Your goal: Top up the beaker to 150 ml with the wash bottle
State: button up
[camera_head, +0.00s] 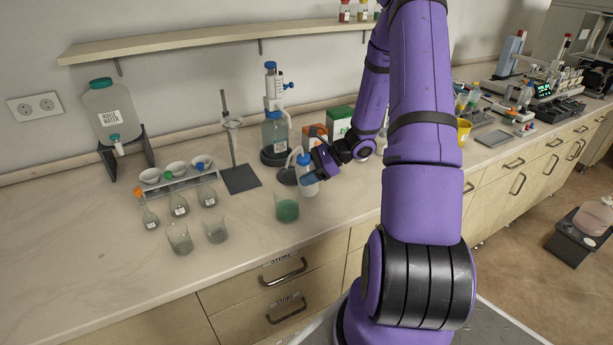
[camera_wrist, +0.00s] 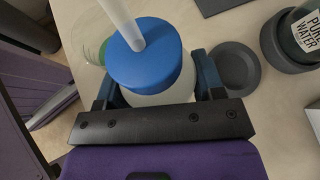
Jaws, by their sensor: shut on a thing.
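A white wash bottle with a blue cap (camera_head: 308,187) is between the fingers of my gripper (camera_head: 312,169), roughly upright. Its pale spout (camera_head: 293,157) bends over to the left, near the beaker. In the wrist view, the blue cap (camera_wrist: 145,58) sits between the two fingers of my gripper (camera_wrist: 156,84), which are shut on the bottle. The beaker (camera_head: 287,209) stands on the bench just left of and in front of the bottle, with green liquid in it. It shows partly behind the bottle in the wrist view (camera_wrist: 90,38). I cannot read its level or see any stream.
A dark round plate (camera_head: 286,176) lies behind the bottle. The dispenser bottle (camera_head: 275,135) stands further back. The bench front right of the beaker is clear.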

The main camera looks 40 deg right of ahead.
jog(key=shift+w+d+r+n+h, duration=0.15)
jog(key=shift+d+r+n+h, duration=0.55)
jog(key=shift+h, duration=0.4)
jog(key=shift+f, duration=1.5)
jog(key=shift+d, duration=0.1)
jog(key=shift+c, duration=0.9)
jog(key=shift+c, duration=0.2)
jog(key=shift+c, duration=0.2)
